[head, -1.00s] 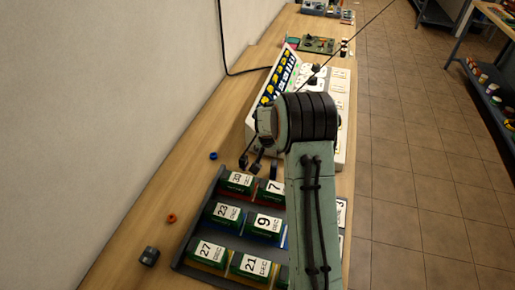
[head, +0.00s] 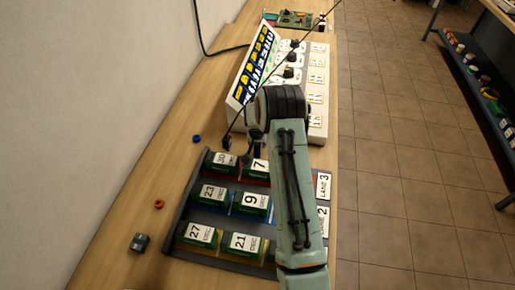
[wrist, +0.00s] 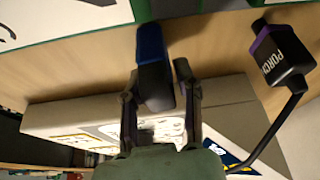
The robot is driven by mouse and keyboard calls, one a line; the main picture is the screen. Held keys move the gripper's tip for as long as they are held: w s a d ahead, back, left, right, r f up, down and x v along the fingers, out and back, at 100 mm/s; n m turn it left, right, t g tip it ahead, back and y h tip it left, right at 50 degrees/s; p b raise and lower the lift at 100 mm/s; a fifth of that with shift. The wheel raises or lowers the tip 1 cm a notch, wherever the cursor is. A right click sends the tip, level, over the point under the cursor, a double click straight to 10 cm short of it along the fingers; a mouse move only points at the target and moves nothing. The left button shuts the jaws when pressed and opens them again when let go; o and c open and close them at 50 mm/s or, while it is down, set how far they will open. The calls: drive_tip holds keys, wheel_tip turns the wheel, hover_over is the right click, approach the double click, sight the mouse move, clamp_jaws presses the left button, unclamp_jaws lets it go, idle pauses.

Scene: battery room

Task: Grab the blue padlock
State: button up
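In the wrist view, a narrow block, blue (wrist: 152,42) at its far part and dark towards me, lies between the two fingers of my gripper (wrist: 160,85). It looks like the blue padlock seen edge-on; no shackle shows. The fingers stand apart on either side of it, with a visible gap on the right. I cannot tell whether the left finger touches it. In the head view, my gripper (head: 250,145) points down just behind the battery rack, and the padlock cannot be made out there.
A rack (head: 190,215) of numbered green packs stands in front. A pale sloped panel (head: 315,95) stands behind. A blue ring (head: 196,139), orange ring (head: 158,204) and grey block (head: 140,243) lie left.

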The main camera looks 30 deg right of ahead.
clamp_jaws()
